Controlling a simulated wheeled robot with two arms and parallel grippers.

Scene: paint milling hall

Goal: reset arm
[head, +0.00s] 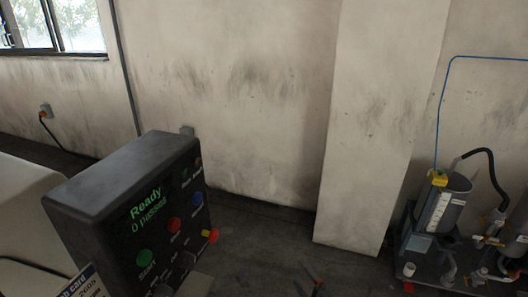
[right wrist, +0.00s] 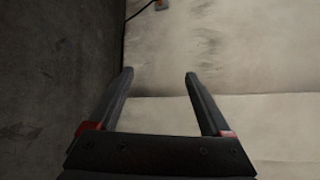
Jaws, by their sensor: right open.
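A pale surface and a dark grey area lie beyond the fingers. My left gripper is in neither view.
A black control box (head: 125,205) with coloured buttons reads "Ready" and "0 passes". A partly cut-off card (head: 88,285) is below it. A machine with a grey cylinder (head: 447,207) and hoses stands right, beside a pale pillar (head: 375,130). Dark floor (head: 265,235) lies between.

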